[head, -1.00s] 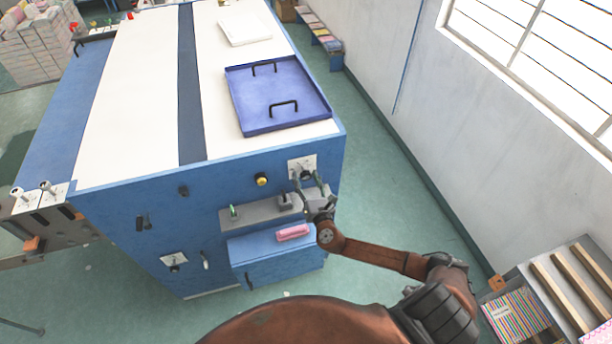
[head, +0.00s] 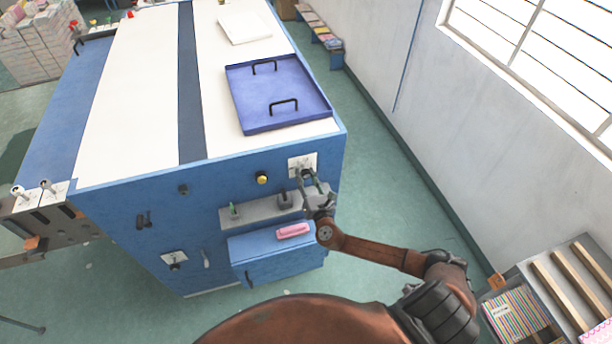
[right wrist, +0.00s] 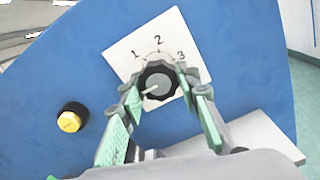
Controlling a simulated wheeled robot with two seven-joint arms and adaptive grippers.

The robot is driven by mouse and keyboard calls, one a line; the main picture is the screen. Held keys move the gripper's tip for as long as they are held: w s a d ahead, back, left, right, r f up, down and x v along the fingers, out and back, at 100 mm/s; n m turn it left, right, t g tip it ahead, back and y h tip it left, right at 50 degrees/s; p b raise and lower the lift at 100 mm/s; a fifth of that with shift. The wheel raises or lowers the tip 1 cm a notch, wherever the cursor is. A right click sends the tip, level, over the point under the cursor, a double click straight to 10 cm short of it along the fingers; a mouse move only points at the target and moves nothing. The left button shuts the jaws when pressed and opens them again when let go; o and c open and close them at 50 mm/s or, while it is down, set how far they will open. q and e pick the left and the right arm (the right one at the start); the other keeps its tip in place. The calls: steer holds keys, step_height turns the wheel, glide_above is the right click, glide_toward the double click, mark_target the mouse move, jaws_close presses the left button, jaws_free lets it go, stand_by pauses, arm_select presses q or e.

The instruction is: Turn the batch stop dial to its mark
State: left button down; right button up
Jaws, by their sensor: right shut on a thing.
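The black round dial (right wrist: 159,82) sits on a white plate (right wrist: 125,55) marked 1, 2 and 3 on the machine's blue face. A pale pointer line on the dial points left and slightly down, below the 1. In the head view the plate (head: 294,163) is at the upper right of the front face, with the dial partly hidden by the fingers. My right gripper (right wrist: 157,88) has its fingertips on either side of the dial, shut on it; in the head view the gripper (head: 309,178) reaches it from below. My left gripper is not in view.
A yellow-topped black button (right wrist: 70,118) is left of the plate. Below are a grey ledge (head: 262,211) with a green-handled item and a dark block, and a blue box (head: 270,258) bearing a pink item (head: 293,231). A blue tray (head: 250,110) lies on top.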

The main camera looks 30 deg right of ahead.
steer(key=shift+f+m+b, duration=0.15)
steer(key=shift+m+b, duration=0.55)
steer(key=shift+b, duration=0.15)
steer(key=m+b, duration=0.6)
steer(key=m, duration=0.1)
steer(key=shift+a+m, duration=0.1)
steer(key=shift+m, duration=0.2)
steer(key=shift+r+m+b, duration=0.3)
steer(key=shift+m+b, duration=0.55)
steer(key=shift+m, duration=0.55)
steer(key=o, duration=1.2)
